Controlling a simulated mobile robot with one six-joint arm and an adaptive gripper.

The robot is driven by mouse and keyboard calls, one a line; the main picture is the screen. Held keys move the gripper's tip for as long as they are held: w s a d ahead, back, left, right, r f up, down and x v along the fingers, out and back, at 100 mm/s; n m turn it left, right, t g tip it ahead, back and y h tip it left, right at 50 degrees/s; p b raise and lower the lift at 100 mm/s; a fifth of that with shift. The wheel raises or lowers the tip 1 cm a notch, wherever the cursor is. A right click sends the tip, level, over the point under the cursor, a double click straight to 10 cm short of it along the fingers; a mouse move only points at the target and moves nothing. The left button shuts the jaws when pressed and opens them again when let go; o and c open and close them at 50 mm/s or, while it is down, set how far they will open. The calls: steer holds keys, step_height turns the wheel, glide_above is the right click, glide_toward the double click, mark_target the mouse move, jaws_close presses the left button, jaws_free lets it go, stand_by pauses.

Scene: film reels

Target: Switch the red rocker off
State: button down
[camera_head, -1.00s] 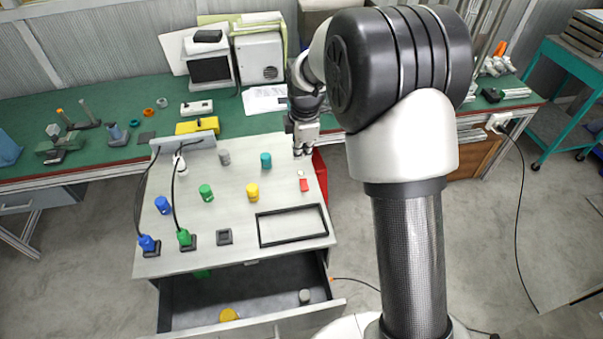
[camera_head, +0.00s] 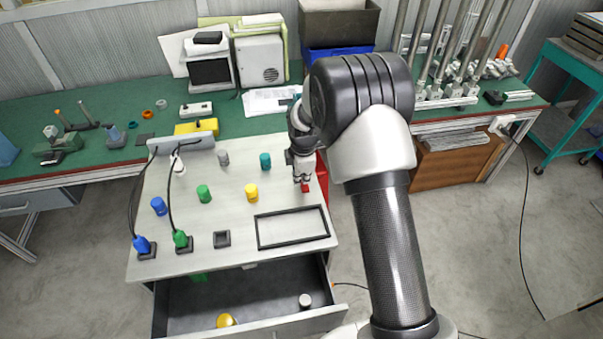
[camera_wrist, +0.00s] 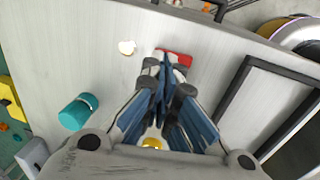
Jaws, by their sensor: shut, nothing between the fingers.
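The red rocker (camera_head: 306,187) sits on the pale tabletop near its right edge, partly hidden by my gripper (camera_head: 304,181). In the wrist view the red rocker (camera_wrist: 176,57) shows just beyond the fingertips. My gripper (camera_wrist: 165,62) is shut and empty, with its fingertips over or at the near side of the rocker. I cannot tell whether they touch it. Which way the rocker is tipped is not clear.
A teal cylinder (camera_head: 265,161) and a yellow one (camera_head: 251,192) stand left of my gripper. A black rectangular frame (camera_head: 291,247) lies in front. Blue (camera_head: 142,244) and green (camera_head: 180,239) plugs with cables stand at the left. The drawer (camera_head: 250,299) below is open.

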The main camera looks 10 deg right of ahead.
stand_by(0.3)
steer(key=shift+w+f, duration=0.35)
steer(key=shift+f, duration=0.15)
steer(key=shift+s, duration=0.2)
steer(key=shift+s, duration=0.8)
